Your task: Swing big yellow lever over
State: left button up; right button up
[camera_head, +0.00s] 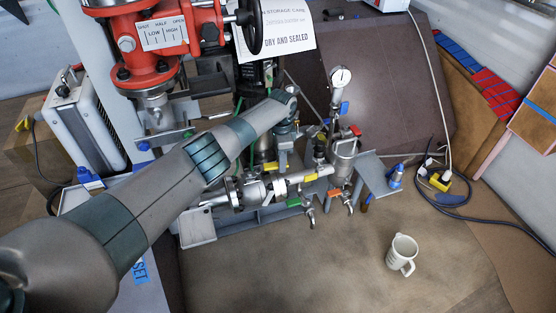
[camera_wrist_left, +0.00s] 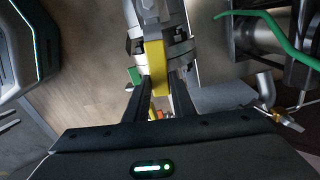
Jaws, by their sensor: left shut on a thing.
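The big yellow lever (camera_wrist_left: 157,68) shows in the left wrist view, standing out from a grey metal valve body (camera_wrist_left: 150,15). My left gripper (camera_wrist_left: 159,88) has its two dark fingers on either side of the lever and is shut on it. In the head view my left arm reaches in from the left over the valve rig, and its wrist and gripper (camera_head: 284,148) point down among the pipes, partly hidden by fittings. A yellow handle part (camera_head: 302,177) shows beside the gripper there; I cannot tell surely if it is the same lever. My right gripper is not in view.
A red valve (camera_head: 150,40) with a handwheel stands at the upper left. A pressure gauge (camera_head: 341,77) and small taps with coloured handles crowd the rig. A green hose (camera_wrist_left: 270,28) runs near the gripper.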

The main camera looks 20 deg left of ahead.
pick_arm(q)
jog(key=shift+w+a+f+n+b, duration=0.2)
jog(key=shift+w+a+n+b, duration=0.1)
jog(key=shift+w+n+b, duration=0.35)
jog(key=o, duration=0.9)
jog(key=shift+s+r, duration=0.1)
jog(key=shift+r, duration=0.1)
notch_tip(320, 180, up, 6)
jog(key=p, duration=0.6)
jog(key=shift+r, duration=0.15)
